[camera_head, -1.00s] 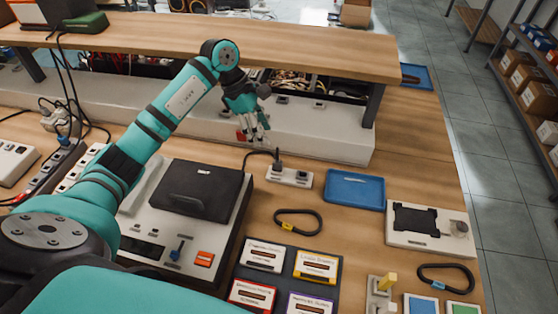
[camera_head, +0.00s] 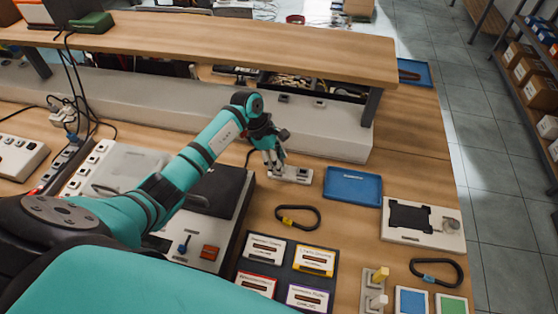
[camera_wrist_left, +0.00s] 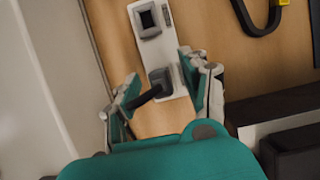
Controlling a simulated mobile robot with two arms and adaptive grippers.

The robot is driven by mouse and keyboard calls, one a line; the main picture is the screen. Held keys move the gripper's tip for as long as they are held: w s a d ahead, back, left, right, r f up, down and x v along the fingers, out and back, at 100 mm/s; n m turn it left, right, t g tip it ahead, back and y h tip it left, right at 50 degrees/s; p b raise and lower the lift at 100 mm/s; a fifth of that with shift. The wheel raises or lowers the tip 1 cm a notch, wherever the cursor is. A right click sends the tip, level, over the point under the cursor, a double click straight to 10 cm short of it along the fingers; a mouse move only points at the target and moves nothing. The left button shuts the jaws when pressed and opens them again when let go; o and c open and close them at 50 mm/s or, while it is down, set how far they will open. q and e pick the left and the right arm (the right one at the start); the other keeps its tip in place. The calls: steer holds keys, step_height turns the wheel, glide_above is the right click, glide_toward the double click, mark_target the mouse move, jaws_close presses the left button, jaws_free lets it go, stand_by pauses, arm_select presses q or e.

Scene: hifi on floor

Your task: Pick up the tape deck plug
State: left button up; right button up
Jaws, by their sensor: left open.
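The tape deck plug (camera_wrist_left: 160,82) is a dark grey block with a black cable, seated in one end of a white socket strip (camera_wrist_left: 168,45). The strip also shows in the head view (camera_head: 298,176), lying on the wooden bench beside the tape deck (camera_head: 212,190). My left gripper (camera_head: 275,172) is open over the plug's end of the strip. In the left wrist view the plug lies between the spread fingers of that gripper (camera_wrist_left: 158,74), with a gap on each side. In the head view the gripper hides the plug. My right gripper is not in view.
A blue tray (camera_head: 352,186) lies right of the strip. A black cable loop (camera_head: 299,217) and several labelled cassettes (camera_head: 314,260) lie nearer. A raised wooden shelf (camera_head: 210,42) and a white ledge (camera_head: 322,136) stand behind.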

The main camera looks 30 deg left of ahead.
arm_select(q)
jaws_close()
steer(key=shift+r, duration=0.15)
stand_by(0.4)
